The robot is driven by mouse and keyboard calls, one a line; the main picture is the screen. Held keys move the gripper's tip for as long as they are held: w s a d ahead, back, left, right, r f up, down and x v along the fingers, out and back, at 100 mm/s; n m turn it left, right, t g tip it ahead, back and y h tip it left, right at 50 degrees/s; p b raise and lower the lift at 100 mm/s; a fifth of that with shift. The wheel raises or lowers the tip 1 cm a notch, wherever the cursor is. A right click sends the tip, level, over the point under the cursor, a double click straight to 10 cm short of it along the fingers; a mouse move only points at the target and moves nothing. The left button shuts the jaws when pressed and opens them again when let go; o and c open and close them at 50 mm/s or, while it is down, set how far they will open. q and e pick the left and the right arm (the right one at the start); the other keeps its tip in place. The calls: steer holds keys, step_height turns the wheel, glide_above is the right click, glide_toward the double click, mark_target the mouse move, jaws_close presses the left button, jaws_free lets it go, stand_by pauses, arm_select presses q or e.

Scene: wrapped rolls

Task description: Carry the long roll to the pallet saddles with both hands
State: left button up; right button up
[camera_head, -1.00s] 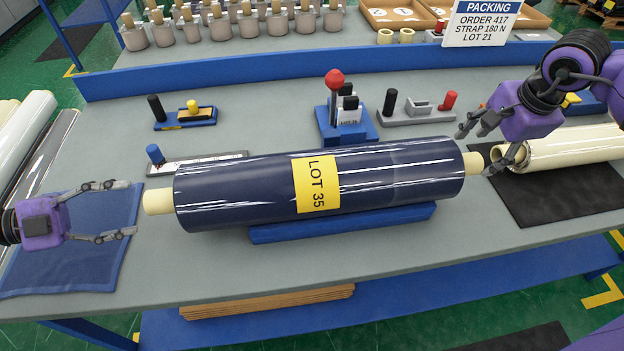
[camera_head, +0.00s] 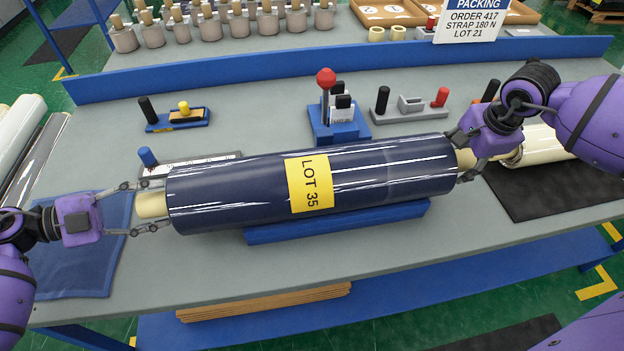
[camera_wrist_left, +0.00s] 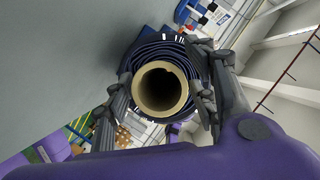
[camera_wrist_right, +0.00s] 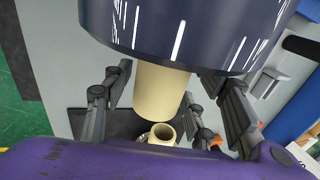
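The long roll (camera_head: 390,168) is wrapped in dark blue film with a yellow LOT 35 label and cream core ends. It lies on a blue support (camera_head: 340,222) on the grey table. My left gripper (camera_head: 152,208) is open, with its fingers on either side of the roll's left core end (camera_wrist_left: 160,90). My right gripper (camera_head: 464,160) is open, with its fingers on either side of the right core end (camera_wrist_right: 162,90). Gaps show between the fingers and the core in both wrist views. I cannot make out any pallet saddles.
Behind the roll stand a blue holder with a red-knobbed lever (camera_head: 326,100), a grey tool stand (camera_head: 410,108) and a small blue stand (camera_head: 178,120). A cream roll (camera_head: 540,145) lies on a black mat (camera_head: 545,187) at right. A blue cloth (camera_head: 80,265) lies at left.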

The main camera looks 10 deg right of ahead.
arm_select(q)
jaws_close()
arm_select(e)
jaws_close()
